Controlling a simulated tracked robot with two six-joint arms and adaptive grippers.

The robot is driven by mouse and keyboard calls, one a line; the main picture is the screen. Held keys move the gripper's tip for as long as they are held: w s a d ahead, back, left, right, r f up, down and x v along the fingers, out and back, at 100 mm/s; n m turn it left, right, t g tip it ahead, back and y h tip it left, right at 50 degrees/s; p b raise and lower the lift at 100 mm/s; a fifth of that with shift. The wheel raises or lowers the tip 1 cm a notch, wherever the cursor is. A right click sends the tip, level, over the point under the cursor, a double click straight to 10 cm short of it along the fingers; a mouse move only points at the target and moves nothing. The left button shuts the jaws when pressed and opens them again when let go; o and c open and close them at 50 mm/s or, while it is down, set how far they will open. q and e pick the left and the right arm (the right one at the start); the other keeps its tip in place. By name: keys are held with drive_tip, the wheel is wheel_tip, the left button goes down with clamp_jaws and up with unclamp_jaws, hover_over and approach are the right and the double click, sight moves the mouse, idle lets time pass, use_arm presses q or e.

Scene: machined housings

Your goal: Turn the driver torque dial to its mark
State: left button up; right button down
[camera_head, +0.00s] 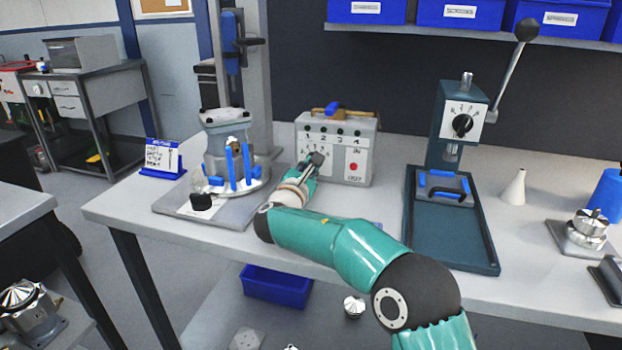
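A grey control box (363,142) stands at the back of the bench. It has numbers along its top, a red button (354,166) and a white dial face (309,146) at the lower left of its front. My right gripper (316,159) is at this dial face and covers most of it, so the knob and its pointer are hidden. The fingertips look small and dark; I cannot tell whether they touch or grip the knob. Another black dial (462,125) on a white plate is on the lever press (445,122). My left gripper is not in view.
A fixture with blue clamps (235,165) stands left of my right gripper. A black knob (201,201) sits before it. The press base (455,245) and a white cone bottle (514,188) are to the right. Blue bins (458,12) line the shelf above.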

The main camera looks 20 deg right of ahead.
drive_tip(key=shift+f, duration=0.3)
drive_tip(key=c, duration=1.3)
unclamp_jaws()
drive_tip(key=shift+s, duration=0.1)
drive_tip(key=shift+o, duration=0.6)
drive_tip(key=shift+r, duration=0.2)
drive_tip(key=shift+a, duration=0.1)
drive_tip(key=v, duration=1)
drive_tip(key=shift+s+a, duration=0.2)
drive_tip(key=shift+s, duration=0.05)
drive_tip(key=shift+s+a, duration=0.3)
drive_tip(key=shift+s, duration=0.25)
drive_tip(key=shift+f, duration=0.1)
